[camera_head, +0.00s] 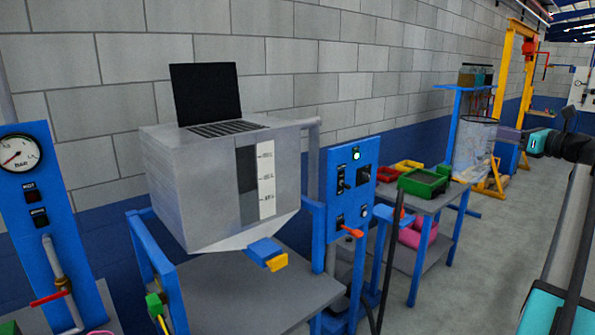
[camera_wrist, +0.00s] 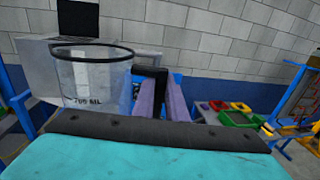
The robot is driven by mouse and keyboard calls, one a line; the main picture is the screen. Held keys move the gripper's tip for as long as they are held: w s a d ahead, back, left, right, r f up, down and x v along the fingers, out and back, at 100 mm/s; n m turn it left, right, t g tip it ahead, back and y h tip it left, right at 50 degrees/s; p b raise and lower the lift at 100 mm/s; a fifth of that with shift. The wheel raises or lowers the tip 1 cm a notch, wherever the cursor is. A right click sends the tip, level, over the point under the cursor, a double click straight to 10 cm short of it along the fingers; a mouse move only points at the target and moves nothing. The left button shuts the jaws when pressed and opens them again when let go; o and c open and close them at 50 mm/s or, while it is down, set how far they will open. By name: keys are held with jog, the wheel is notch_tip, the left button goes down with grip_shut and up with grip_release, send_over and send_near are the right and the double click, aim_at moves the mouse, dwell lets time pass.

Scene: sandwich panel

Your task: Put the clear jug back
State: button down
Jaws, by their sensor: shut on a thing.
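The clear jug (camera_head: 474,147) is held up in the air at the right of the head view, upright or nearly so. In the wrist view the jug (camera_wrist: 88,80) fills the left side, with a dark rim and "700 ML" on its wall; it looks empty. My gripper (camera_head: 507,138) is at the jug's right side. In the wrist view my gripper's purple fingers (camera_wrist: 163,97) are shut on the jug's dark handle (camera_wrist: 150,78). The lower part of the jug is hidden by the gripper body in the wrist view.
A grey hopper (camera_head: 200,180) with a laptop (camera_head: 207,97) on top stands over a grey table (camera_head: 240,290). A blue control panel (camera_head: 350,185) stands beside it. A grey bench (camera_head: 448,192) holds red, yellow and green bins. The floor (camera_head: 470,280) at right is open.

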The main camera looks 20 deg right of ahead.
jog(key=w+a+f+n+g+y+b, duration=0.15)
jog(key=w+a+f, duration=0.35)
jog(key=a+f, duration=0.5)
jog(key=w+a+f+n+g+y+b, duration=0.1)
jog(key=w+a+f+y, duration=0.3)
jog(key=a+f, duration=0.65)
jog(key=w+a+f+n+g+y+b, duration=0.1)
jog(key=w+a+f+n+b, duration=0.1)
jog(key=w+a+f, duration=0.65)
jog(key=s+a+f+n+g+y+b, duration=0.1)
jog(key=s+a+f, duration=0.1)
jog(key=a+f, duration=0.65)
jog(key=s+a+f+n+g+y+b, duration=0.1)
jog(key=s+a+f, duration=0.1)
jog(key=a+f, duration=0.7)
jog(key=s+a+f, duration=0.3)
jog(key=s+a, duration=0.2)
jog(key=a, duration=0.1)
jog(key=s+a+f+n+g+y, duration=0.1)
jog(key=s+a+f, duration=0.2)
jog(key=s+a, duration=0.2)
jog(key=shift+a+b, duration=0.3)
jog(key=shift+a, duration=0.85)
jog(key=shift+d+g, duration=0.15)
jog(key=shift+g, duration=0.1)
